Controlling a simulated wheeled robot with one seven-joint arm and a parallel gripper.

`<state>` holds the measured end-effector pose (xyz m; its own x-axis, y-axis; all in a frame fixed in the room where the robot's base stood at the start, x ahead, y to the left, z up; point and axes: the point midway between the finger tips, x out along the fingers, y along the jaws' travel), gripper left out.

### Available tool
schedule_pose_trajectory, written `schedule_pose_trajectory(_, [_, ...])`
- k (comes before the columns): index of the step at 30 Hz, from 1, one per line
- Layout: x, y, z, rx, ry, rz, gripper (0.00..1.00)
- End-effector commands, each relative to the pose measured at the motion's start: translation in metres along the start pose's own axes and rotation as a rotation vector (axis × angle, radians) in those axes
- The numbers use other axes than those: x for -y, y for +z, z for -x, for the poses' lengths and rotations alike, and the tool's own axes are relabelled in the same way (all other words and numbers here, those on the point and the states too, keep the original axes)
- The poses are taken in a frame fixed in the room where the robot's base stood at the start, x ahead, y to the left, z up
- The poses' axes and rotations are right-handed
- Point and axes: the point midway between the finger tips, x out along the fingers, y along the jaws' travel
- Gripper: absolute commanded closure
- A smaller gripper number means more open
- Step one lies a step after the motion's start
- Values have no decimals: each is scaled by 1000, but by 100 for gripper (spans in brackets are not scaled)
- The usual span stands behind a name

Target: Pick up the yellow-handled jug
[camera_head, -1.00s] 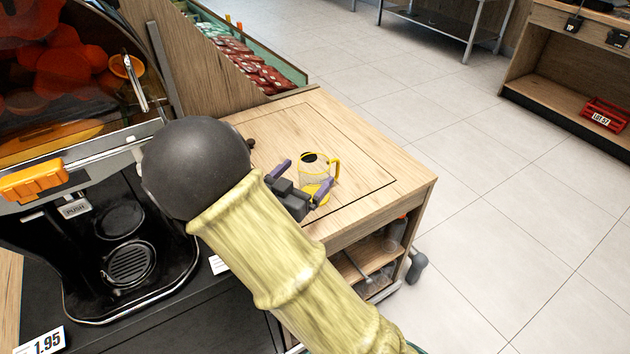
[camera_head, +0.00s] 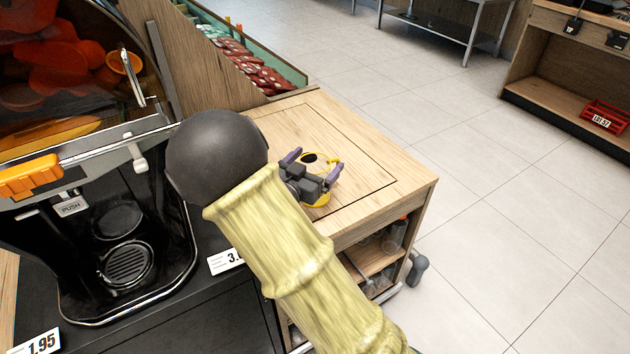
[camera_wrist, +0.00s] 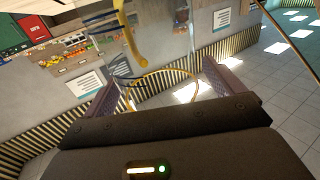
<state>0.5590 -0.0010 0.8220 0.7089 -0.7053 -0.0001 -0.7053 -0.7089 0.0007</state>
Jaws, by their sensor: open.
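The yellow-handled jug (camera_head: 311,159) stands on the wooden counter top in the head view. Its dark opening, part of its yellow handle and a bit of its yellow base show; my gripper hides much of its body. My gripper (camera_head: 314,167) is open, with its two purple fingers on either side of the jug in this view. In the wrist view, the jug's yellow rim (camera_wrist: 160,74) and handle (camera_wrist: 133,40) lie ahead of and between the open fingers (camera_wrist: 160,88). The jug's clear body lets the background through. I cannot tell whether either finger touches it.
The wooden counter (camera_head: 365,160) is clear around the jug, with its edge to the right. The black juicer (camera_head: 130,265) stands at the left, beside my arm. A crate of red packets (camera_head: 255,68) is behind the counter. Open tiled floor lies to the right.

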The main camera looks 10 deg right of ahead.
Motion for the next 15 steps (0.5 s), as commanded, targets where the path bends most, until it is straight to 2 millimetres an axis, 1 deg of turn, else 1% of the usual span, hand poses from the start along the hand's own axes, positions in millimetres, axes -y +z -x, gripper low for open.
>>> schedule_pose_trajectory(10, [0, 0, 0, 0, 0, 0, 6])
schedule_pose_trajectory(14, [0, 0, 0, 0, 0, 0, 32])
schedule_pose_trajectory(15, [0, 0, 0, 0, 0, 0, 40])
